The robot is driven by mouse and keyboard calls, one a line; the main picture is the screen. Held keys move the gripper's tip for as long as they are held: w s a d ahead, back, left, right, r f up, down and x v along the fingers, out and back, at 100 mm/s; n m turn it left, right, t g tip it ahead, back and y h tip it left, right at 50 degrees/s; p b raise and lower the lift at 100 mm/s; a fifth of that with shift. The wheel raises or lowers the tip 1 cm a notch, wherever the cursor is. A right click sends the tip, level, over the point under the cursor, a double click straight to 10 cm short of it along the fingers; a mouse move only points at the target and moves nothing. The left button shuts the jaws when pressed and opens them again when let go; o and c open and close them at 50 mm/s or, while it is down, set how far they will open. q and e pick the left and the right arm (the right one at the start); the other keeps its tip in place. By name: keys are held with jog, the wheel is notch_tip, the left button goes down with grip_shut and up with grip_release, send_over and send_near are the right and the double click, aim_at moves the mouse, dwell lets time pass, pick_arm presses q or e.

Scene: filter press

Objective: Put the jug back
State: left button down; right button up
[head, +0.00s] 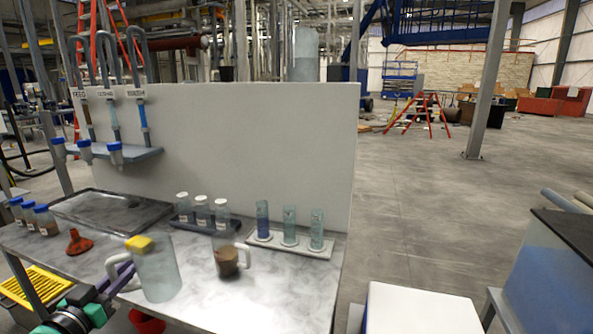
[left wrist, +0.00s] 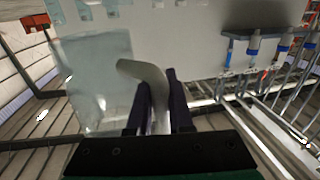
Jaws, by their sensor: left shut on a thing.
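A clear, pale jug (head: 157,272) with a white handle is in front of the bench's front part in the head view. A yellow patch (head: 140,244) shows at its rim. My left gripper (head: 122,279) is shut on the jug's handle, coming from the left. In the left wrist view the white handle (left wrist: 152,82) sits between the dark fingers, with the clear jug wall (left wrist: 97,75) to its left. I cannot tell whether the jug's base touches the bench. A second jug (head: 226,260) with brown contents stands just right of it. My right gripper is not in view.
A white panel (head: 250,140) closes the back. Bench space is clear at front right.

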pick_arm(q)
jog(key=s+d+f+y, duration=0.1)
jog(key=s+d+f, duration=0.6)
jog(key=d+f, duration=0.2)
jog(key=s+d+f+n+y, duration=0.1)
jog(key=s+d+f, duration=0.7)
jog(key=d+f, duration=0.2)
jog(key=shift+d, duration=0.2)
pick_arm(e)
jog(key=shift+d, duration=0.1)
